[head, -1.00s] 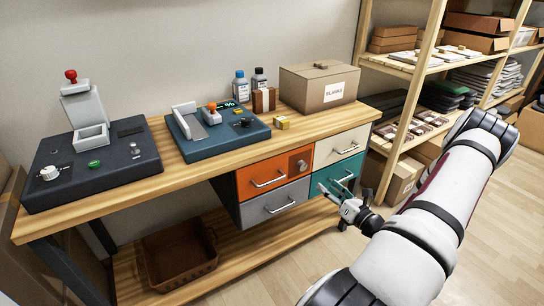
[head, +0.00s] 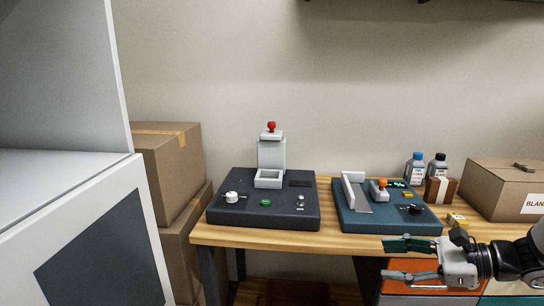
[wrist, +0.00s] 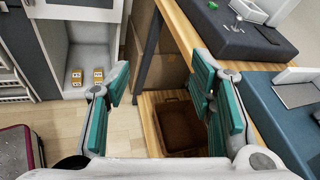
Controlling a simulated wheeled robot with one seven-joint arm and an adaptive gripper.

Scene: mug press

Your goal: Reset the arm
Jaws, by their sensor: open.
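My gripper (head: 405,259) is open and empty in the head view, at the lower right, in front of the workbench's front edge. In the wrist view my gripper (wrist: 162,100) shows its two teal-padded fingers wide apart with nothing between them. Beyond the fingers are the floor, a bench leg and the lower shelf. My arm reaches in from the right edge of the head view.
The wooden workbench (head: 335,241) carries a dark press (head: 262,208) and a blue device (head: 345,219). A BLANKS box (head: 505,188) stands at right. A brown bin (wrist: 180,126) sits on the lower shelf. A white cabinet (head: 75,230) and cardboard boxes (head: 168,165) stand at left.

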